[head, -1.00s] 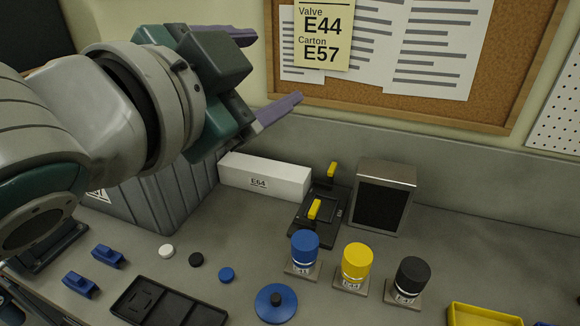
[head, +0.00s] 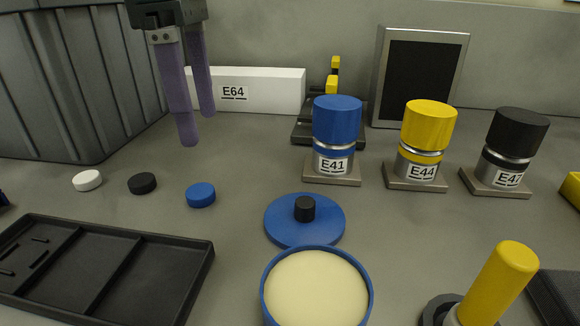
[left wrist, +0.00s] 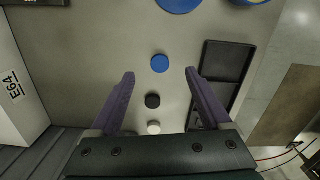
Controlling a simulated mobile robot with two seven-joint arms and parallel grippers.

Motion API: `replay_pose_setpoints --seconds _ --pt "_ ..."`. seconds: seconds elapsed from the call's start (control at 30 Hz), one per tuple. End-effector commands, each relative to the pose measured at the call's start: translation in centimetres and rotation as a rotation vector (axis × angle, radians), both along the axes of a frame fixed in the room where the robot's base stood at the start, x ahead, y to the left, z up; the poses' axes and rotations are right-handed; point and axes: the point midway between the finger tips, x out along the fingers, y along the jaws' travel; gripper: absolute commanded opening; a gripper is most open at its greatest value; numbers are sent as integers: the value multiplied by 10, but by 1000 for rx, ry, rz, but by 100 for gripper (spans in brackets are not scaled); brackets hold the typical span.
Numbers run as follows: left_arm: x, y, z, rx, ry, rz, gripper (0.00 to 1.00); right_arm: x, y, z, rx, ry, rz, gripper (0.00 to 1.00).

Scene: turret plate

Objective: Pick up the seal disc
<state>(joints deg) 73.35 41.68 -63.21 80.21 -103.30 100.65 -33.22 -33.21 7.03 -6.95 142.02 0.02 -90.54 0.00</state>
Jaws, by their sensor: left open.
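Three small discs lie in a row on the bench: a white disc (head: 87,180), a black disc (head: 142,183) and a blue disc (head: 201,195). My left gripper (head: 197,128) is open and empty, its purple fingers pointing down above and behind the row. In the left wrist view the blue disc (left wrist: 160,63) shows just beyond the gap between the fingertips (left wrist: 159,74). There the black disc (left wrist: 152,101) and the white disc (left wrist: 154,127) show between the fingers, nearer the palm. My right gripper is not in view.
A black divided tray (head: 110,262) lies in front of the discs. A blue lid with a black knob (head: 285,222) and a blue-rimmed cream-filled pot (head: 316,290) are to the right. Blue, yellow (head: 428,128) and black capped valves stand behind. A white E64 box (head: 270,90) is at the back.

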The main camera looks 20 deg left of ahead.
Motion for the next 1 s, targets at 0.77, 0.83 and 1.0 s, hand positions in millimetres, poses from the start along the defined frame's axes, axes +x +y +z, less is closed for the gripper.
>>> replay_pose_setpoints --seconds 0.77,0.83,1.0 --pt "-6 16 -94 48 16 12 82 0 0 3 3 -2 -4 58" --pt "-6 16 -98 47 14 11 82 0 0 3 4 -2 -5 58" --pt "-5 16 -99 47 12 11 82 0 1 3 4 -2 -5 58"
